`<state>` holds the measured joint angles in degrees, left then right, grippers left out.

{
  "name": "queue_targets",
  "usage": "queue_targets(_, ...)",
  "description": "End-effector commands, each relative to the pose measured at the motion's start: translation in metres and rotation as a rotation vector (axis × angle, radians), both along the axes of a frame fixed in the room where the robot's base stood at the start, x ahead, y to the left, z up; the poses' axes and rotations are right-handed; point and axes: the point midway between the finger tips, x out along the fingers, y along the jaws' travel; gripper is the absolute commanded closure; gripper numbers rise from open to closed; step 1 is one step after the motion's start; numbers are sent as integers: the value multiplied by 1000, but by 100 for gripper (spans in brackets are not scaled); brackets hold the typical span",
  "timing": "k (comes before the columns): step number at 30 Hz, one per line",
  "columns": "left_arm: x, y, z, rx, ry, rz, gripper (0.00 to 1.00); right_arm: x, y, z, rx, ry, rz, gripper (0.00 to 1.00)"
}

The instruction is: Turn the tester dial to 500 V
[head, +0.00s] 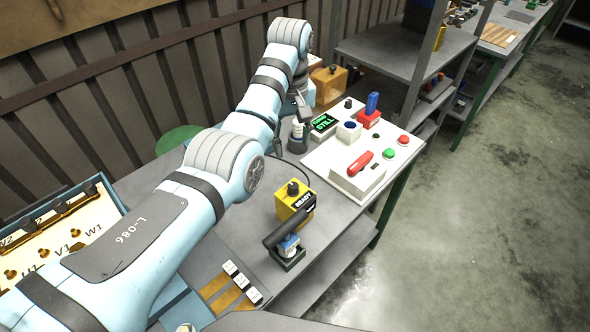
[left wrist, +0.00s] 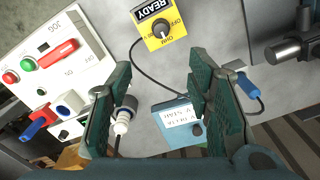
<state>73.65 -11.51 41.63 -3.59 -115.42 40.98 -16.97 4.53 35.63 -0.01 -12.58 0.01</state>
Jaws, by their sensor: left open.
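The tester is a yellow box (head: 294,203) with a dark dial (head: 293,187) on top and a display reading READY. It stands on the grey bench, right of my left forearm in the head view. In the left wrist view the tester (left wrist: 151,33) is at the top centre, upside down, with its dial (left wrist: 163,29) and OFF and OHM marks visible. The dial's exact setting is too small to tell. My left gripper (left wrist: 160,98) is open, its fingers apart and clear of the tester. My right gripper is not in view.
A white control panel (head: 321,161) with a red handle (head: 360,162) and buttons stands beyond the tester. A dark tool (head: 287,228) sits in front of it. A blue labelled box (left wrist: 177,133) and a white-capped bottle (left wrist: 123,121) show near my fingers. A black cable crosses the bench.

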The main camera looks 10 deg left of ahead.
Motion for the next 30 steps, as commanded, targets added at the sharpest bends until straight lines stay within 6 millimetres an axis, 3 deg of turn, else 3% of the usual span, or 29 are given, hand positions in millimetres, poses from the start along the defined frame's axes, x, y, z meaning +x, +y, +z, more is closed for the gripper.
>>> queue_targets(4,0,-5,-7,1,5,22,54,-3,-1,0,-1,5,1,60)
queue_targets(7,0,-7,-25,0,6,19,54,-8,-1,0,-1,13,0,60)
queue_targets(15,-2,-5,-103,2,5,20,54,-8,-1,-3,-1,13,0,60)
queue_targets(19,-2,-4,-132,1,5,20,54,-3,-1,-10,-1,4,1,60)
queue_targets(23,-2,-5,-144,1,3,20,54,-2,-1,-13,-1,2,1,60)
queue_targets(30,-2,-4,-145,0,2,20,54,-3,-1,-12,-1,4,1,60)
